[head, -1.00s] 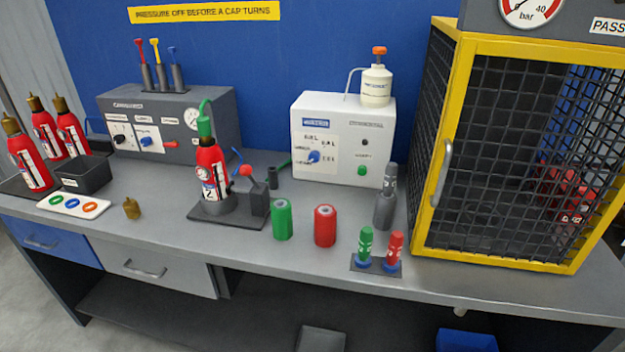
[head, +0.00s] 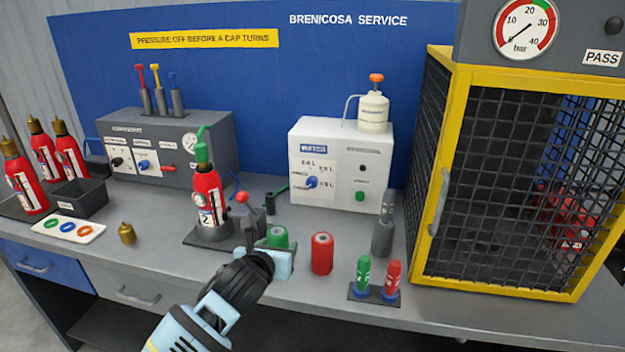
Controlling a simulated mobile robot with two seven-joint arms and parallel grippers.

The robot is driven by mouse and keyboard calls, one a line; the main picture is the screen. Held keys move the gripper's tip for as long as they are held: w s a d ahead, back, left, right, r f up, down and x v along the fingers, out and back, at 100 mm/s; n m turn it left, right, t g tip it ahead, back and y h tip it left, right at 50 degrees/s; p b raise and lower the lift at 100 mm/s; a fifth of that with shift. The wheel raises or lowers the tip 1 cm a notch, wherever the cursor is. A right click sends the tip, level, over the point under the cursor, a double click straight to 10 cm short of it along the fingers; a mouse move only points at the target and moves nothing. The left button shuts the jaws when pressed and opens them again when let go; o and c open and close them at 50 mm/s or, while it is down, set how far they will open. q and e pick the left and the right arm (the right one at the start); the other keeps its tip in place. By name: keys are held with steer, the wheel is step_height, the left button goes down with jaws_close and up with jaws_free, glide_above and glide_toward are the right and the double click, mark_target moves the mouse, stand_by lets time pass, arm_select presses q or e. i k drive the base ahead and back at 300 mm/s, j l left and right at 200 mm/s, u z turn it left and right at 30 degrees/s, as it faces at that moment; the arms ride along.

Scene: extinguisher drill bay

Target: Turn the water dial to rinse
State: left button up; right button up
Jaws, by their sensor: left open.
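The white water unit (head: 340,135) stands at the back of the bench, right of centre. Its blue water dial (head: 312,182) is on the left half of the front face, with small printed labels around it that are too small to read. A green button (head: 360,196) is on the right half. My left gripper (head: 262,240) reaches in from the bottom, in front of and below the unit, apart from the dial. It is open and partly covers a green cylinder (head: 278,236). My right gripper is not in view.
A red extinguisher (head: 207,197) stands in a holder left of my gripper. A red cylinder (head: 322,254) and green and red bottles (head: 363,274) stand to the right. A dark grey cylinder (head: 382,238) stands before the unit's right side. A yellow-framed cage (head: 440,200) bounds the right.

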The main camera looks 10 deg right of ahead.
mark_target(311, 182)
steer(key=i+l, duration=0.2)
steer(key=i, duration=0.2)
steer(key=i+l, duration=0.2)
steer(key=i, duration=0.25)
